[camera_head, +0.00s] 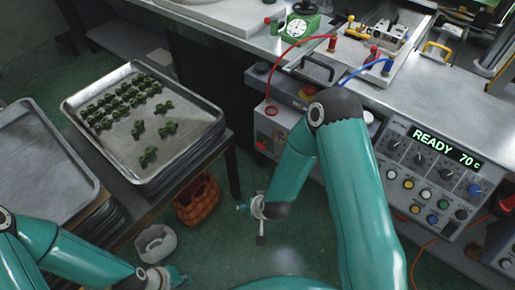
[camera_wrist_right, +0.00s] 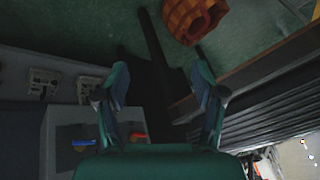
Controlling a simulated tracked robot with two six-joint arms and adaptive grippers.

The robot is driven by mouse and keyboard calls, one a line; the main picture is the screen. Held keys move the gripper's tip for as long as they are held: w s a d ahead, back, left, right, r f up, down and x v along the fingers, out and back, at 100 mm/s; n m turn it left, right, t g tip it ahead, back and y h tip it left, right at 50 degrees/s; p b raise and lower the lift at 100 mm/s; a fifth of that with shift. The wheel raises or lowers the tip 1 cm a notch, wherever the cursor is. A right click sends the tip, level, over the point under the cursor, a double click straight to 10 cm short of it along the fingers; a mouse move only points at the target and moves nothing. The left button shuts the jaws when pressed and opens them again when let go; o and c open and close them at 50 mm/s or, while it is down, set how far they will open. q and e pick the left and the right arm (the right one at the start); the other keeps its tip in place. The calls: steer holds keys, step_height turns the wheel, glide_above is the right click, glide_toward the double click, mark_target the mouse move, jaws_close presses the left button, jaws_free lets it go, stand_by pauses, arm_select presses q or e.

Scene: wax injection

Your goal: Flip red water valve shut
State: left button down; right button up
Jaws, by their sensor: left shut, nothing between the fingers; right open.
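A red lever handle (camera_wrist_right: 138,136) sits on a grey panel low in the right wrist view, beside the left-hand finger. A blue lever handle (camera_wrist_right: 83,142) is on the same panel, to its left. My right gripper (camera_wrist_right: 160,84) is open and empty, its fingers apart with the red handle low between them in the picture. In the head view my right arm reaches down in front of the machine, and the red lever cannot be made out there. My left gripper (camera_head: 174,277) is shut and empty at the bottom left, away from the machine.
The control panel (camera_head: 425,172) reads READY 70 C. Red (camera_head: 283,53) and blue (camera_head: 362,69) hoses run at the bench. A tray (camera_head: 190,150) of green pieces stands left. An orange basket (camera_head: 199,203) and white container (camera_head: 155,243) are on the floor.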

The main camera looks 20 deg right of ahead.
steer(key=w+f+m+t+h+b, duration=0.1)
steer(key=w+f+t+b, duration=0.15)
steer(key=w, duration=0.25)
steer(key=w+f+m+t+h+b, duration=0.1)
steer(key=w+h+b, duration=0.15)
steer(key=w, duration=0.35)
steer(key=m+h+b, duration=1)
steer(key=h+b, duration=0.4)
steer(key=b, duration=0.6)
glide_toward(260, 147)
steer(key=b+x, duration=0.1)
steer(key=x, duration=0.2)
steer(key=b+x, duration=0.1)
steer(key=x, duration=0.3)
steer(key=b+x, duration=0.1)
steer(key=x, duration=0.2)
steer(key=shift+w+d+f+b, duration=0.2)
steer(key=shift+f+b, duration=0.05)
steer(key=shift+b, duration=0.15)
arm_select(q)
step_height(260, 147, down, 32)
steer(key=shift+r, duration=0.25)
